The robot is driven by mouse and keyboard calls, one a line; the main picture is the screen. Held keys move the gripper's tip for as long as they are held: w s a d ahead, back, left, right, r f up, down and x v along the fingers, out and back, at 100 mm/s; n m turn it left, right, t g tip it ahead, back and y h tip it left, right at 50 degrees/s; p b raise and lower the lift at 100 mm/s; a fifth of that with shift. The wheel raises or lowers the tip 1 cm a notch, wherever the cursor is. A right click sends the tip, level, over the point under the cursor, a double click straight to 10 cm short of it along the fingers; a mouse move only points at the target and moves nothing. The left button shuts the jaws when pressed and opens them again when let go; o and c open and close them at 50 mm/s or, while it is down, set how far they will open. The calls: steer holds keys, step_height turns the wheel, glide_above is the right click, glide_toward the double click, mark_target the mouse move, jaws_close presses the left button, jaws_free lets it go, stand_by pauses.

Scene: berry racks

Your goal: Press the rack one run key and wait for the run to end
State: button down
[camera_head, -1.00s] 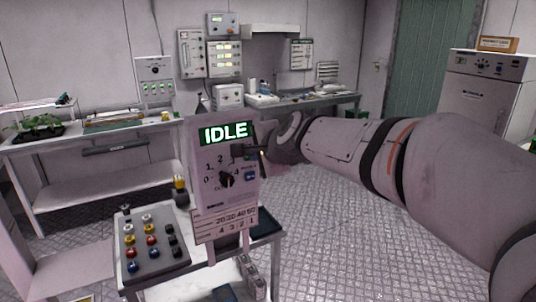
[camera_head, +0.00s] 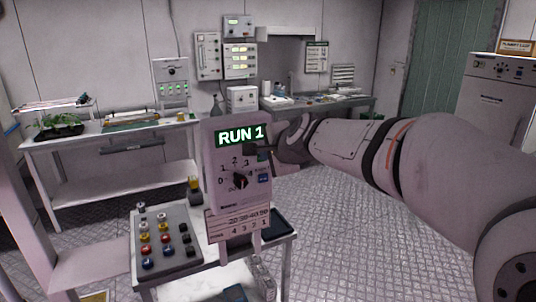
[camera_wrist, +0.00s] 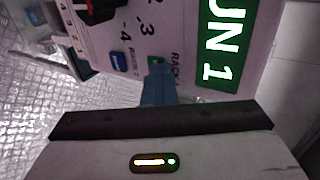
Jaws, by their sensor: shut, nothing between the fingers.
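The control panel (camera_head: 222,192) stands upright on a small cart, and its green display (camera_head: 240,136) reads "RUN 1". A black dial knob (camera_head: 240,181) sits among numbers 0 to 4. A blue key (camera_head: 263,179) is at the panel's right side; it also shows in the wrist view (camera_wrist: 118,60). My gripper (camera_head: 252,150) is shut and empty, its tips at the panel's upper right. In the wrist view my gripper (camera_wrist: 155,72) covers most of a green key (camera_wrist: 155,60) beside the "RACK" lettering. I cannot tell whether the tips touch that key.
The cart carries a box (camera_head: 144,228) with several coloured knobs and a dark tray (camera_head: 274,222). A bench (camera_head: 60,146) with plants is at the left, another bench (camera_head: 345,107) at the back. A grey cabinet (camera_head: 490,100) stands at the right. The patterned floor between is open.

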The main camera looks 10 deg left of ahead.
steer(key=shift+r, duration=0.15)
steer(key=s+f+b+v, duration=0.1)
steer(key=f+b+v, duration=0.1)
steer(key=v, duration=1.1)
steer(key=shift+d+b, duration=0.3)
steer(key=shift+d, duration=0.15)
steer(key=s+d+f+n+g+h, duration=0.3)
steer(key=s+d+f+n, duration=0.2)
steer(key=s+d+f, duration=0.4)
steer(key=s+d+f+n+g+h, duration=0.3)
steer(key=s+d+f, duration=0.6)
steer(key=f, duration=0.7)
steer(key=d+n+h, duration=0.1)
steer(key=d+n, duration=0.1)
steer(key=shift+d+f+n+g, duration=0.15)
steer(key=shift+f+n+g, duration=0.15)
steer(key=shift+g, duration=0.1)
stand_by(0.3)
